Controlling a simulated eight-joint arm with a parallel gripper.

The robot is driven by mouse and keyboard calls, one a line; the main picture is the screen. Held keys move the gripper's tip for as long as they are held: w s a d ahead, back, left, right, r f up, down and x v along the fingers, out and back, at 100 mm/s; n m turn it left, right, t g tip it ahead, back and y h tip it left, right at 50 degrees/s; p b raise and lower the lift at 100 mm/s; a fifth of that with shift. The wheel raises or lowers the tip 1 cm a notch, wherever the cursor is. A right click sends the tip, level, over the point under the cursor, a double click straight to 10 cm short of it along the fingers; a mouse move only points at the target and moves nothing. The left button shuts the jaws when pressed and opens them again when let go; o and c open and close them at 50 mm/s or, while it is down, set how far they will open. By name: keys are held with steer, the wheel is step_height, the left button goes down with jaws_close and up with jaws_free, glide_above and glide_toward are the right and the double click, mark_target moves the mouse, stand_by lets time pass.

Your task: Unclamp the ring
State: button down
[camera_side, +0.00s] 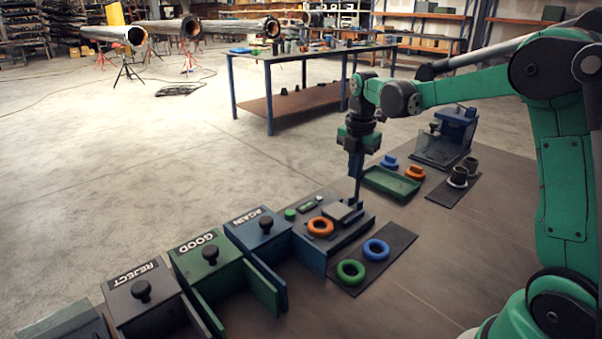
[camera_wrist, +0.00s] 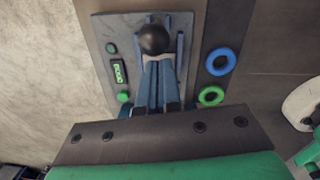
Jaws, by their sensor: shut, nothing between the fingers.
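An orange ring (camera_side: 320,226) lies on the clamp station (camera_side: 346,236), beside a pale grey block (camera_side: 338,212). My gripper (camera_side: 354,203) points straight down at the far right part of the station, close to the block, shut and empty. In the wrist view the shut blue fingers (camera_wrist: 154,64) reach up to a round black knob (camera_wrist: 153,39) on the station; I cannot tell whether they touch it. The orange ring does not show there. The station also carries a green button (camera_side: 290,214) and a small display (camera_side: 307,205).
A blue ring (camera_side: 376,250) and a green ring (camera_side: 351,272) lie on a dark mat in front. Boxes marked REJECT (camera_side: 140,291), GOOD (camera_side: 207,252) and AGAIN (camera_side: 262,225) stand at left. A green tray (camera_side: 391,184) and orange and blue parts are behind right.

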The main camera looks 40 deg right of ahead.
steer(key=shift+d+r+y, duration=0.15)
steer(key=shift+d+y, duration=0.85)
steer(key=shift+d, duration=1.45)
step_height(320, 180, up, 11)
steer(key=s, duration=0.1)
steer(key=shift+a+r, duration=0.2)
steer(key=shift+a, duration=0.05)
